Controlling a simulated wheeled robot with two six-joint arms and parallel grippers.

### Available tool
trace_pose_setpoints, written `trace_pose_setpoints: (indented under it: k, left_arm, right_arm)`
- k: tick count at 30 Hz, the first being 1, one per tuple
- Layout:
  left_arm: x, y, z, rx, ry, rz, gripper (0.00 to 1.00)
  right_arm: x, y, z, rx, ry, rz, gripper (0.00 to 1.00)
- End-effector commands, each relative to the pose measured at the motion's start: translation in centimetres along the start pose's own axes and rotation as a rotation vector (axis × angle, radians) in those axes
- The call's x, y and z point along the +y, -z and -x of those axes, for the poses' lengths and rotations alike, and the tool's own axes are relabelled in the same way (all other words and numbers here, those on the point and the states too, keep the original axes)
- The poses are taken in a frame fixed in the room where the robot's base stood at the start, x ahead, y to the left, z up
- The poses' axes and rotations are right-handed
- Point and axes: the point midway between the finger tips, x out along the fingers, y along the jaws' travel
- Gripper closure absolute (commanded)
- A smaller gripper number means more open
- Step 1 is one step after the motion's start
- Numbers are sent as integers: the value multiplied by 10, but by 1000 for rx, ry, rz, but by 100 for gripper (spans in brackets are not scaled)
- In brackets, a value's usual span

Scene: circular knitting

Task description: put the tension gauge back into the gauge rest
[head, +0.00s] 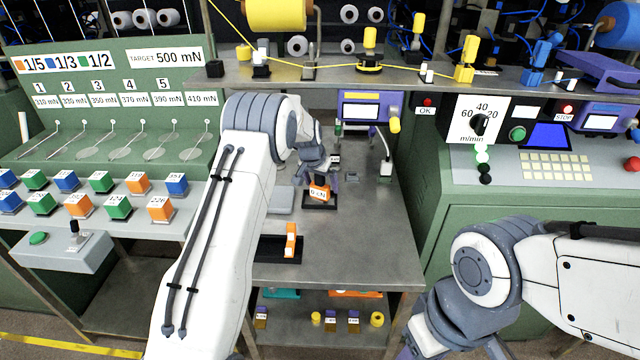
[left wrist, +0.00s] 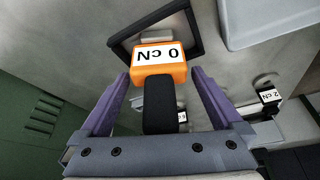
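The tension gauge is an orange block with a white "0 cN" label (head: 319,193) and a dark stem; it also shows in the left wrist view (left wrist: 158,68). My right gripper is mostly cut off at the bottom edge.
A second black tray (head: 268,246) with an orange piece (head: 291,240) lies nearer the front of the steel table (head: 370,240). A purple-framed display (head: 370,108) stands behind. A yellow yarn cone (head: 276,12) is above. The table's right front is clear.

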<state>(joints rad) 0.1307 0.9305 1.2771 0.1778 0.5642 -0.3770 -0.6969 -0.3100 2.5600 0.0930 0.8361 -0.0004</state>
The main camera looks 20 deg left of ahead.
Motion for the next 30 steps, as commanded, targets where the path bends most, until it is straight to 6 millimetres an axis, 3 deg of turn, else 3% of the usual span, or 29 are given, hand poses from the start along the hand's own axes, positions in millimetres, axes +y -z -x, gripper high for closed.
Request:
trace_pose_setpoints:
  k: [5,11,24,30]
  left_arm:
    - [0,2,11,2,0,0,0]
    - [0,2,51,4,1,0,0]
    - [-1,-76,84,1,1,2,0]
    - [-1,-102,94,0,0,1,0]
  right_arm:
    - [0,0,0,0,0,0,50]
    - [0,0,-5,0,0,0,50]
    - [2,-2,-27,0,0,0,50]
    - [2,-2,-33,0,0,0,50]
